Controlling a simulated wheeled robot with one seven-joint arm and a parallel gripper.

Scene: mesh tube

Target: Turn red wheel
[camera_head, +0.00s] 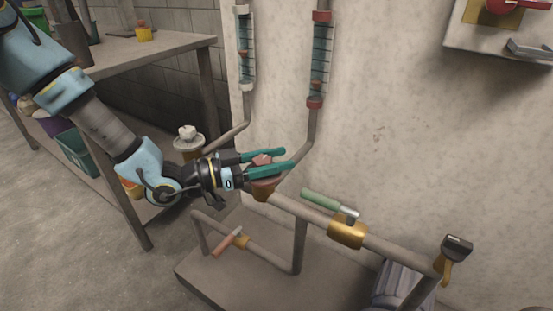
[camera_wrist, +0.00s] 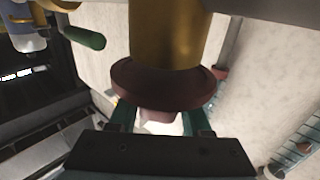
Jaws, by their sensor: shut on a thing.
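The red wheel (camera_head: 262,160) sits on a brass valve at the left end of the upper pipe, beside the wall. In the wrist view the dark red wheel (camera_wrist: 165,86) is below the brass valve body (camera_wrist: 170,35). My gripper (camera_head: 284,160) has its two teal fingers on either side of the wheel. In the wrist view the fingers of my gripper (camera_wrist: 160,121) flank a paler part of it. My gripper is shut on the wheel. The fingers hide part of the wheel in the head view, and the exact contact cannot be seen.
A green-handled valve (camera_head: 325,203) is right of the wheel on the same pipe. A red-handled lever (camera_head: 229,242) is on the lower pipe. Two vertical sight tubes (camera_head: 319,60) are on the wall. A workbench (camera_head: 150,55) stands at left.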

